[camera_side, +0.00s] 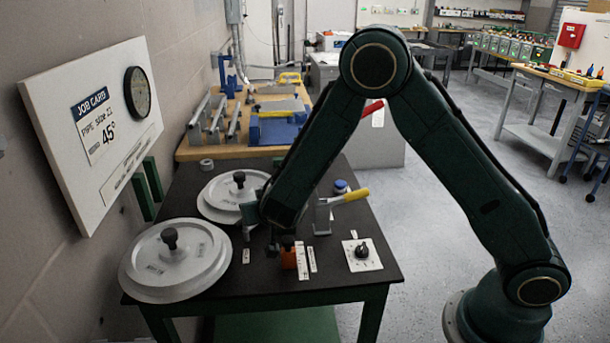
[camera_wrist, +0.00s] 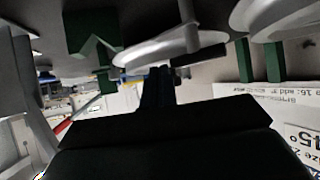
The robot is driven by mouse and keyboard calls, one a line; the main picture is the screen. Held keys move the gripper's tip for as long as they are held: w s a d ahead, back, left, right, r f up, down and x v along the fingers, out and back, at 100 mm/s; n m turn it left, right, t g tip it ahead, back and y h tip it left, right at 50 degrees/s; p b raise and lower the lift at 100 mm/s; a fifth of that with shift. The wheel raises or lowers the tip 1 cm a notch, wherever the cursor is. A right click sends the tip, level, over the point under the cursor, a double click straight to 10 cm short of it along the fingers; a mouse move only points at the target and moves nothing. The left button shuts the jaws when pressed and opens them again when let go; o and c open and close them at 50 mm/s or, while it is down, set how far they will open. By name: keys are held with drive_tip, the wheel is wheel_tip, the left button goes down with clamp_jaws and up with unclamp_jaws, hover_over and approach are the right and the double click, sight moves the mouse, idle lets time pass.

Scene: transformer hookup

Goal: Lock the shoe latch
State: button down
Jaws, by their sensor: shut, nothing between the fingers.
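The likely shoe latch is a grey upright bracket (camera_side: 323,218) with a yellow-ended lever (camera_side: 354,196), which points up and to the right. I cannot tell from the picture whether it is locked. Two round grey discs with black knobs, the near one (camera_side: 180,258) and the far one (camera_side: 222,200), lie on the dark table to the left. My gripper (camera_side: 272,243) hangs low over the table between the discs and the bracket, apart from the lever. Its dark fingers (camera_wrist: 158,88) are together and empty in the wrist view. The fingertips are partly hidden in the side view.
An orange block (camera_side: 295,258) stands close to my gripper. A white dial plate (camera_side: 362,254) lies on the dark table (camera_side: 330,280) at right. A job card board (camera_side: 90,115) reading 45° is on the left wall. A wooden bench (camera_side: 225,148) stands behind.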

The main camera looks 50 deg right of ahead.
drive_tip(key=shift+a, duration=0.1)
drive_tip(key=shift+w+a, duration=0.1)
drive_tip(key=shift+a, duration=0.6)
drive_tip(key=shift+w+a+r, duration=0.1)
drive_tip(key=shift+a, duration=0.1)
drive_tip(key=shift+r, duration=0.1)
drive_tip(key=s+d+r, duration=0.1)
drive_tip(key=s+r, duration=0.6)
drive_tip(key=s, duration=0.5)
drive_tip(key=shift+d+r, duration=0.25)
drive_tip(key=shift+d, duration=0.1)
drive_tip(key=shift+s, duration=0.1)
